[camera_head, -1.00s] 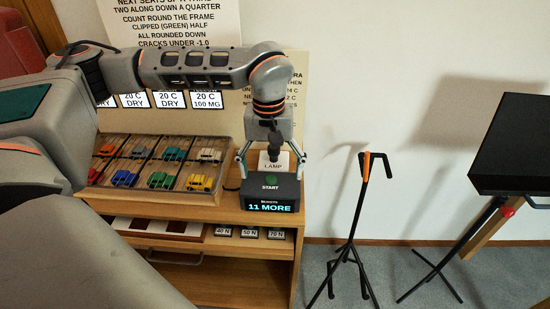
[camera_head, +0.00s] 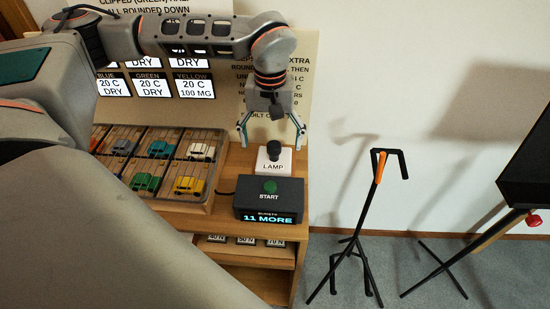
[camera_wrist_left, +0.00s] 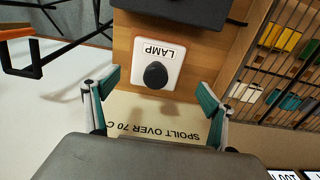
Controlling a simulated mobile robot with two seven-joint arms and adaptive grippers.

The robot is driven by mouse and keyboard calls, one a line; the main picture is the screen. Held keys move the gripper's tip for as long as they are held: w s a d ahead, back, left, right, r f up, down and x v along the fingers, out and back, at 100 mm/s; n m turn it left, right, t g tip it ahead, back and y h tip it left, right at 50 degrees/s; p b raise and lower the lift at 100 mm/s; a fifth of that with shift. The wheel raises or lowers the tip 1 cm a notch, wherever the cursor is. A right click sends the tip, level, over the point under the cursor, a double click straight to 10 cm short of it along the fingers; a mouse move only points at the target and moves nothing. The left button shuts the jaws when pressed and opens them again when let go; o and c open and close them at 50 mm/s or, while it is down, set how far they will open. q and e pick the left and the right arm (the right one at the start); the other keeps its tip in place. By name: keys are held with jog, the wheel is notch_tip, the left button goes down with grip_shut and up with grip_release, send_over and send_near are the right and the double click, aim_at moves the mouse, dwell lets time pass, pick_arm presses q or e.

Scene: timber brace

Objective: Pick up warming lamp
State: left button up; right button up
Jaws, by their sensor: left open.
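A white plate labelled LAMP (camera_head: 274,166) with a black round knob (camera_head: 273,150) sits at the back right of the wooden bench. In the left wrist view the knob (camera_wrist_left: 155,75) is just ahead of my fingertips, roughly centred between them. My left gripper (camera_head: 271,132) is open and empty above and behind the knob, pointing down. A black stand (camera_head: 358,230) on the floor to the right bears a hooked black piece with an orange grip (camera_head: 381,167); I cannot tell whether this is the warming lamp. My right gripper is not in view.
A black START box (camera_head: 268,200) with a green button and a display reading 11 MORE stands in front of the plate. A tray of toy cars (camera_head: 205,188) lies to the left. A black panel on legs (camera_head: 530,165) stands far right. Signs stand behind the bench.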

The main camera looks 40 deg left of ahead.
aim_at(274, 156)
pick_arm(q)
jog(key=f, duration=0.1)
jog(key=f+b, duration=0.1)
jog(key=f, duration=0.3)
jog(key=shift+w+d+f, duration=0.15)
jog(key=shift+d+f, duration=0.05)
jog(key=shift+d, duration=0.15)
jog(key=shift+r, duration=0.1)
jog(key=c, duration=1.4)
